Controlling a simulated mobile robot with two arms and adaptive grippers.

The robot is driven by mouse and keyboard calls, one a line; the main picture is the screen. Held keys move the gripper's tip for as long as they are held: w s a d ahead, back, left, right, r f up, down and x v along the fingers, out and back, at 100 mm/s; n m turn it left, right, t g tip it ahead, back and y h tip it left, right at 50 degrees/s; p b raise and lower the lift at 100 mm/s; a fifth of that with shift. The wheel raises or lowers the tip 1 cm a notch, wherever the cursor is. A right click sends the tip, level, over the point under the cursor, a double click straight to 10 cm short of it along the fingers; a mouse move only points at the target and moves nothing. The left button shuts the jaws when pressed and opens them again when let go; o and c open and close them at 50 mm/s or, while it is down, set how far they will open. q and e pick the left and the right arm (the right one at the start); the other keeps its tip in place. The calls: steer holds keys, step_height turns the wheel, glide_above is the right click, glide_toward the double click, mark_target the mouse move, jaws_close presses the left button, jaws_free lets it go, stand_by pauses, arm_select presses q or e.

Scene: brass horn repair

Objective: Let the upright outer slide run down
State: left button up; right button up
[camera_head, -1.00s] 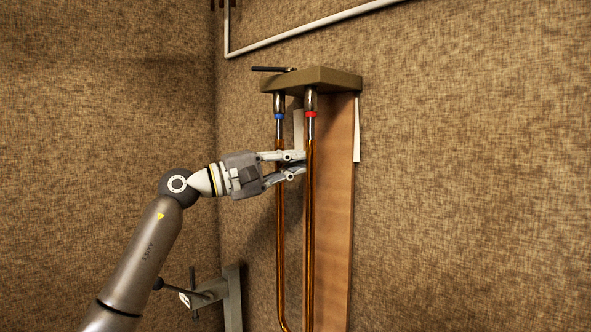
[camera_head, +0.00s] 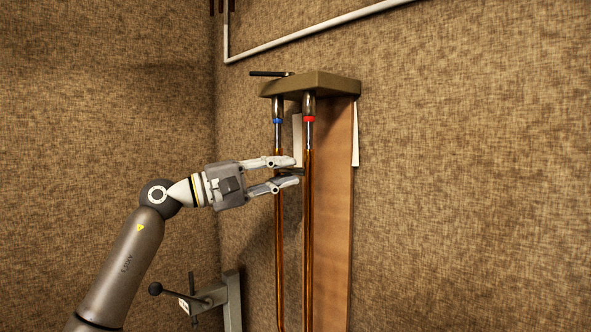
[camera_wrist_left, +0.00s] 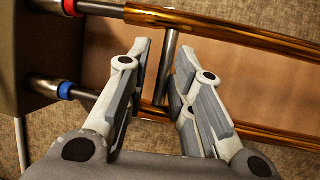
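The upright outer slide is a pair of brass tubes (camera_head: 308,225), which also shows in the left wrist view (camera_wrist_left: 235,30). It hangs below a bracket (camera_head: 315,84), around bright inner tubes (camera_head: 308,136) with a red band (camera_head: 309,119) and a blue band (camera_head: 277,121). A silver cross brace (camera_wrist_left: 167,66) joins the two brass tubes. My left gripper (camera_head: 292,171) is open, its fingers apart on either side of the brace, with a visible gap in the left wrist view (camera_wrist_left: 165,80). The slide's lower end is out of view. My right gripper is not in view.
A wooden board (camera_head: 337,210) stands close behind the tubes. A dark lever (camera_head: 269,73) lies on top of the bracket. A grey clamp-like fixture (camera_head: 212,296) is low on the wall. A white pipe (camera_head: 320,27) runs above. The room to the right is clear.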

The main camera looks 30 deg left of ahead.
arm_select(q)
steer(key=v, duration=0.9)
steer(key=shift+s+a+r, duration=0.1)
steer(key=shift+s, duration=0.05)
